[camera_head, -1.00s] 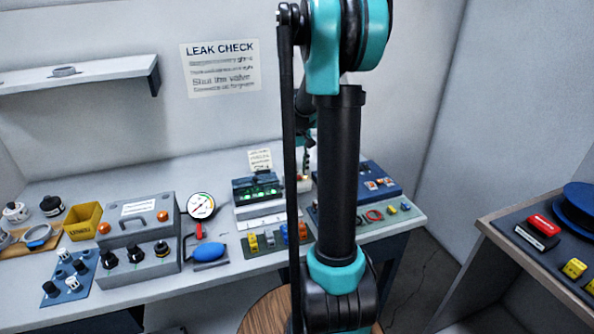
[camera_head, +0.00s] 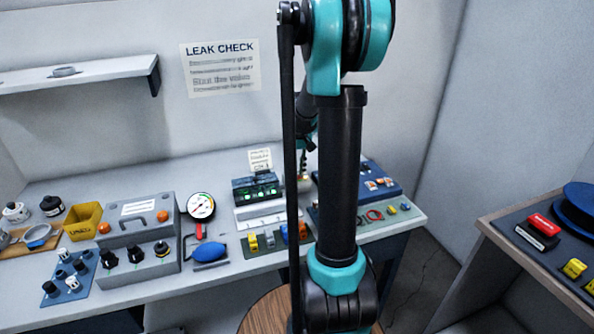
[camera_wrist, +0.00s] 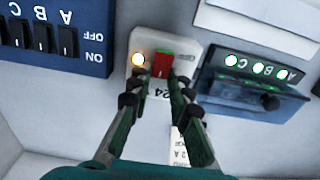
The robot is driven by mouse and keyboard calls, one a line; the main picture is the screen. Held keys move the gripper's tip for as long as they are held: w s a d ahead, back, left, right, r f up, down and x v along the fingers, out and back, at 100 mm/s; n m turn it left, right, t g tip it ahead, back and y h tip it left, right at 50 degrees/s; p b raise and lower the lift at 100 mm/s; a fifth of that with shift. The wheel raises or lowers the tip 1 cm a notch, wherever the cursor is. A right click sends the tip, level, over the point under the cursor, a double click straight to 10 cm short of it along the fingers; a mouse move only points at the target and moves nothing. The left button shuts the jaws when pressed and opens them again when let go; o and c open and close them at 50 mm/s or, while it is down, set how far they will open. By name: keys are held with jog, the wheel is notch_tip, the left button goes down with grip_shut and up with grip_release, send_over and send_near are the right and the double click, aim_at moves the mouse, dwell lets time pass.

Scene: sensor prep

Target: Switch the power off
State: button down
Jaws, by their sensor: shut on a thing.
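The power switch is a red rocker (camera_wrist: 162,64) on a small white box (camera_wrist: 192,55) marked "24", seen upside down in the wrist view. In the head view my arm hides most of the box and the gripper.
A dark blue box (camera_wrist: 97,68) with black ON/OFF switches A, B, C stands on one side. An indicator unit (camera_wrist: 225,88) with green lights lit stands close on the other. The grey valve box (camera_head: 140,240) and blue bulb (camera_head: 210,252) are farther left.

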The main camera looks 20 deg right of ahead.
jog(key=t, duration=0.2)
jog(key=s+t, duration=0.1)
jog(key=t, duration=0.1)
jog(key=shift+s, duration=0.1)
jog(key=shift+r, duration=0.1)
jog(key=c, duration=1.4)
grip_release()
jog(key=v, duration=1.2)
jog(key=shift+s, duration=0.2)
